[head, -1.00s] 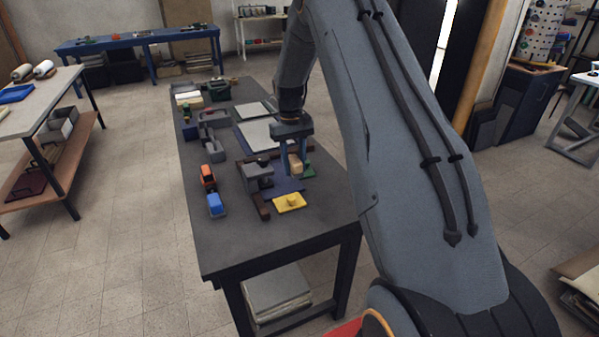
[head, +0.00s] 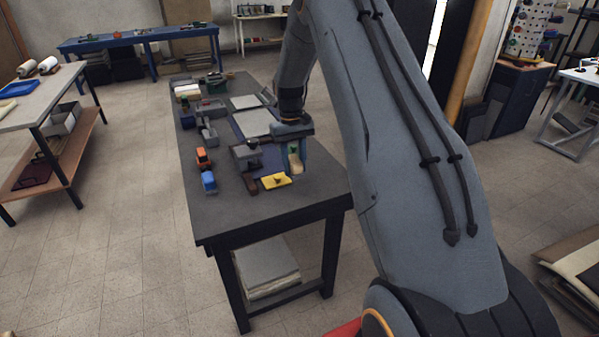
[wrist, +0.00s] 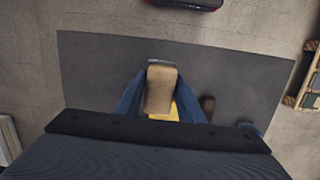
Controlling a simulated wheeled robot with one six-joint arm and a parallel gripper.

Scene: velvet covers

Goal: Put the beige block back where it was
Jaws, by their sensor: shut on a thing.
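The beige block (head: 296,167) is held between the fingers of my gripper (head: 295,154), above the right side of the dark workbench (head: 235,228). In the wrist view the beige block (wrist: 161,90) sits between the two blue fingers, and my gripper (wrist: 160,95) is shut on it. A yellow piece with a knob (head: 276,181) lies on the bench just left of the block in the head view. In the wrist view the yellow piece (wrist: 184,106) is partly hidden behind the block and fingers.
A grey device (head: 246,154) with a brown bar (head: 251,184) stands left of my gripper. Orange (head: 203,156) and blue (head: 208,181) pieces lie near the bench's left edge. Flat grey panels (head: 257,122) lie farther back. The bench's near end is clear.

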